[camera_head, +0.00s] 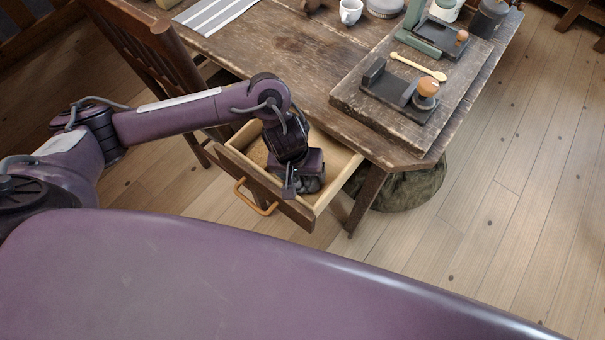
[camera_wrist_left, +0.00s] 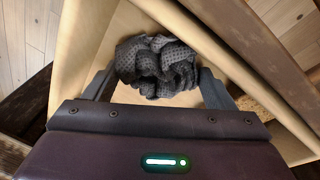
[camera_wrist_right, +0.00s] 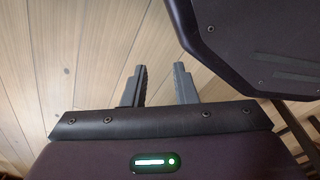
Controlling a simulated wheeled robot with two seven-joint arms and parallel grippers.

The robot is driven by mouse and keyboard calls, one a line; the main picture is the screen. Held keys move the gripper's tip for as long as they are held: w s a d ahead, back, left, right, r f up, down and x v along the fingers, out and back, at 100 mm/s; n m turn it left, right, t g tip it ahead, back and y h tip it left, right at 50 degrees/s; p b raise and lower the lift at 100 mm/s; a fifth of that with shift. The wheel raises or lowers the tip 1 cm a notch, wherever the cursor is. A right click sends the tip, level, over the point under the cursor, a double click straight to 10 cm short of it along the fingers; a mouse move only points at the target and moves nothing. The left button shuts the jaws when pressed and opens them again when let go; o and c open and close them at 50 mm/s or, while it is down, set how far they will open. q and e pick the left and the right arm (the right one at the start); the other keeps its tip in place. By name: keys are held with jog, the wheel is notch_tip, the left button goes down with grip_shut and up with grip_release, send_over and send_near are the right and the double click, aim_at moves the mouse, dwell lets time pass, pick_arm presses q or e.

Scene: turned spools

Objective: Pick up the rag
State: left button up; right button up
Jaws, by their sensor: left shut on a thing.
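The rag (camera_wrist_left: 157,66) is a dark grey, dotted, crumpled cloth in the left wrist view. It is bunched between the two fingers of my left gripper (camera_wrist_left: 157,82), which is shut on it. In the head view my left gripper (camera_head: 296,186) reaches down into the open wooden drawer (camera_head: 238,168), and its wrist hides most of the rag. I cannot tell whether the rag touches the drawer floor. My right gripper (camera_wrist_right: 160,75) shows only in the right wrist view, with its fingers apart and nothing between them, over wooden floorboards.
The drawer juts out from under a worn wooden table (camera_head: 310,75); its orange handle (camera_head: 256,198) faces me. A board (camera_head: 440,110) with tools and a spoon (camera_head: 418,67) lies on the tabletop. A chair (camera_head: 150,65) stands left, and a dark green sack (camera_head: 405,188) sits below the table.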

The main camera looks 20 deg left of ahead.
pick_arm(q)
jog(key=shift+r, duration=0.65)
pick_arm(e)
jog(key=s+d+p, duration=0.2)
jog(key=s+p, duration=0.3)
jog(key=s, duration=0.4)
pick_arm(q)
notch_tip(320, 180, up, 19)
jog(key=p, duration=0.5)
jog(key=shift+f, duration=0.15)
pick_arm(e)
jog(key=shift+w+a+r, duration=0.1)
jog(key=shift+a+r, duration=0.05)
jog(key=shift+r, duration=2.8)
